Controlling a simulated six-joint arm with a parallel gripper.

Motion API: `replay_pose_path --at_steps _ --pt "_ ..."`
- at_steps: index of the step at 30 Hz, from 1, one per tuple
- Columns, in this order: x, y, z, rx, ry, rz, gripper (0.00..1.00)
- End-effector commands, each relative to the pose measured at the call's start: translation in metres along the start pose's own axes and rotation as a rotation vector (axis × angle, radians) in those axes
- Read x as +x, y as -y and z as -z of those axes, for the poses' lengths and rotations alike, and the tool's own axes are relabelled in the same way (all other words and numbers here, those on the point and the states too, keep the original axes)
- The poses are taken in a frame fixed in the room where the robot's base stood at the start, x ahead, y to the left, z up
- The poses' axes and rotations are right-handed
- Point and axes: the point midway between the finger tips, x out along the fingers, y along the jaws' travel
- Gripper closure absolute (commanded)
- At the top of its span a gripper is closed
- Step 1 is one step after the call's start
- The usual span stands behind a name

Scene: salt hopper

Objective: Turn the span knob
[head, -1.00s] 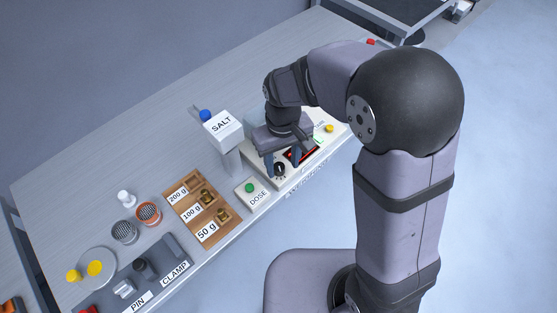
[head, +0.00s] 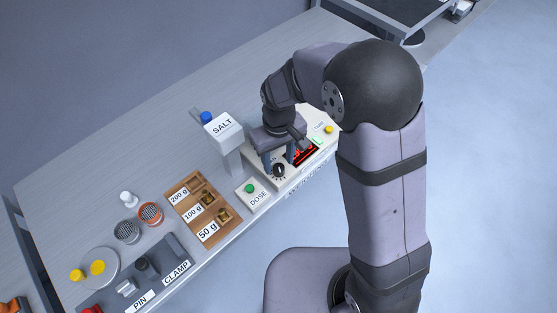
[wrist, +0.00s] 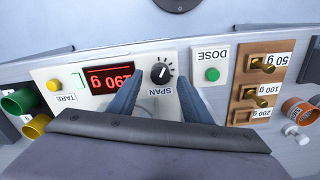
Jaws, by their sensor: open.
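The span knob (wrist: 162,72) is a round black knob with a white pointer line, set on a pale panel among printed tick marks. Its SPAN label reads upside down just below it in the wrist view. In the head view the knob (head: 278,170) shows at the near edge of the panel, just by the fingertips. My gripper (wrist: 163,80) is open, with one finger to each side of the knob in the wrist view and nothing held. The gripper (head: 278,163) points down at the panel in the head view. Whether the fingers touch the knob cannot be told.
A red-lit display (wrist: 108,79) and the yellow TARE button (wrist: 54,86) share the panel. The DOSE box with its green button (wrist: 212,74) and a wooden tray of weights (head: 222,232) stand beside it. The SALT hopper (head: 222,128) rises close to my gripper.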

Motion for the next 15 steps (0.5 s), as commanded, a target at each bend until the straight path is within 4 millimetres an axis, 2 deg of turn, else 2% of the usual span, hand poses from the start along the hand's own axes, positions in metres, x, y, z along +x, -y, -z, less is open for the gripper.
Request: replay_pose_path --at_steps 6,14,15 --pt "0.014 0.0 -0.001 0.0 0.001 0.0 0.56" --pt "0.016 0.0 0.0 0.0 0.0 0.0 0.56" --pt "0.015 0.0 0.0 0.0 0.0 0.0 0.58"
